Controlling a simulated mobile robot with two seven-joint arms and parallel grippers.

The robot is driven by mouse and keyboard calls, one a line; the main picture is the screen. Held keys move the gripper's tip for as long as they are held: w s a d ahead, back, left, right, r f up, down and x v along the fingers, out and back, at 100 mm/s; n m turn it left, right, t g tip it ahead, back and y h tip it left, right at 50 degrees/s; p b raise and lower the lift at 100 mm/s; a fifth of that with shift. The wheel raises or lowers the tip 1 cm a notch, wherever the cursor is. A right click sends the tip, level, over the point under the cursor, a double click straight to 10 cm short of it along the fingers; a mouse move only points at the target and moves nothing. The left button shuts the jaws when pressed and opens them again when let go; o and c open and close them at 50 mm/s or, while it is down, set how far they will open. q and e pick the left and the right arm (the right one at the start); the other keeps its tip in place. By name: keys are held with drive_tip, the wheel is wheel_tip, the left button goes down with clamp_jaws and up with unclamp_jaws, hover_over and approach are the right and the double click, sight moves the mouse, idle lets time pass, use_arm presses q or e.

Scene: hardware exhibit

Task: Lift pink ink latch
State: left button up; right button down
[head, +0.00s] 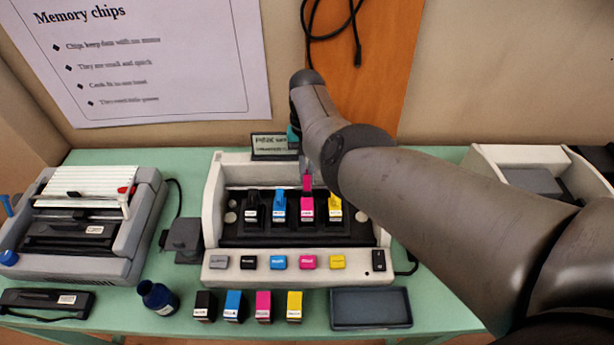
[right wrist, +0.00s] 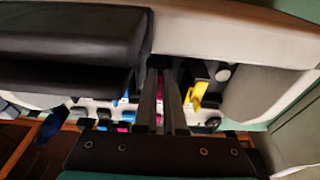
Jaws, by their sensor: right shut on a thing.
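The pink ink latch (head: 307,184) sits on top of the pink cartridge (head: 307,208) in the open printer (head: 225,262). It reaches higher than the black, blue and yellow latches beside it. My right gripper (head: 305,168) comes down from above and behind and is shut on the pink latch; my arm partly hides the jaws in the head view. In the right wrist view, the two fingers (right wrist: 162,105) are close together with a strip of pink between them. My left gripper is not in view.
A yellow latch (right wrist: 198,95) stands close beside the fingers. The blue cartridge (head: 279,208) is on the other side. Loose cartridges (head: 263,306), a dark tray (head: 371,308) and a bottle (head: 157,297) lie in front. Another machine (head: 90,215) stands at left.

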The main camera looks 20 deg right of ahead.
drive_tip(key=shift+s+f, duration=0.2)
drive_tip(key=c, duration=1)
unclamp_jaws()
drive_tip(key=shift+w, duration=0.15)
drive_tip(key=shift+r, duration=0.1)
drive_tip(key=shift+w+r, duration=0.1)
drive_tip(key=shift+r, duration=0.2)
wheel_tip(320, 180, up, 14)
drive_tip(key=w+p, duration=0.1)
drive_tip(key=w, duration=0.1)
drive_tip(key=shift+w+d+r, duration=0.2)
drive_tip(key=shift+w+d, duration=0.1)
drive_tip(key=shift+d, duration=0.1)
drive_tip(key=shift+f, duration=0.1)
